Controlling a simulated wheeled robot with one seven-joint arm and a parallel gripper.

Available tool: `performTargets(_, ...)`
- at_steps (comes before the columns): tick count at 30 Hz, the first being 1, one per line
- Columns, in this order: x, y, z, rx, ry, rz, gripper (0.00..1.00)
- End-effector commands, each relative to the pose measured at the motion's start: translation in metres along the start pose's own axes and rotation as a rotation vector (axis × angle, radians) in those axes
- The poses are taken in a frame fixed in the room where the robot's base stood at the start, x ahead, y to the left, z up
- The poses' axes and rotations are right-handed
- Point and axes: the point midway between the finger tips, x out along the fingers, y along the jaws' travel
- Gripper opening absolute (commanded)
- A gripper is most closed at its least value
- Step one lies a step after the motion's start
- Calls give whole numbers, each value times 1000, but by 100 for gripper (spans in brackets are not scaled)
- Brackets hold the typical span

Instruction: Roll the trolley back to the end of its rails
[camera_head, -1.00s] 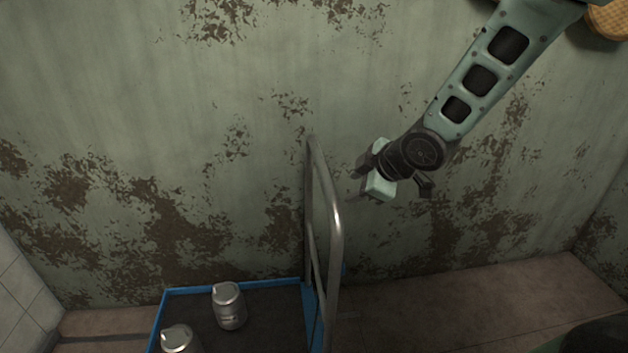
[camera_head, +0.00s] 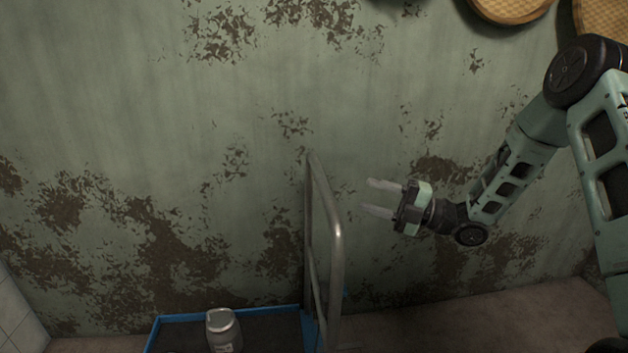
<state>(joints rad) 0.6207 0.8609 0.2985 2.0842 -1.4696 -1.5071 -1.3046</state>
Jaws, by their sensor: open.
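The trolley stands at the lower middle, a dark platform with a blue rim (camera_head: 258,312) and an upright grey metal handle (camera_head: 336,240) at its right end. A silver canister (camera_head: 223,330) stands on the platform, cut by the picture's lower edge. My gripper (camera_head: 375,197) is to the right of the handle, near the height of its upper part. Its two fingers point left toward the handle. They are apart with nothing between them, and a gap shows between them and the handle. The rails are not clearly visible.
A peeling green wall (camera_head: 130,130) runs behind the trolley. Woven round items (camera_head: 512,8) hang at the top right. A white tiled wall (camera_head: 18,315) is at the far left. Bare floor (camera_head: 480,312) lies right of the trolley.

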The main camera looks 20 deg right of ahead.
Motion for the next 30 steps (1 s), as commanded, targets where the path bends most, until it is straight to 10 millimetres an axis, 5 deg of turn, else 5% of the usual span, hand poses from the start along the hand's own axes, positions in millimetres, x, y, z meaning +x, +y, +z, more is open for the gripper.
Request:
performTargets(18,123,0,0,2,1,-1,44)
performTargets(30,144,-1,0,3,-1,-2,44)
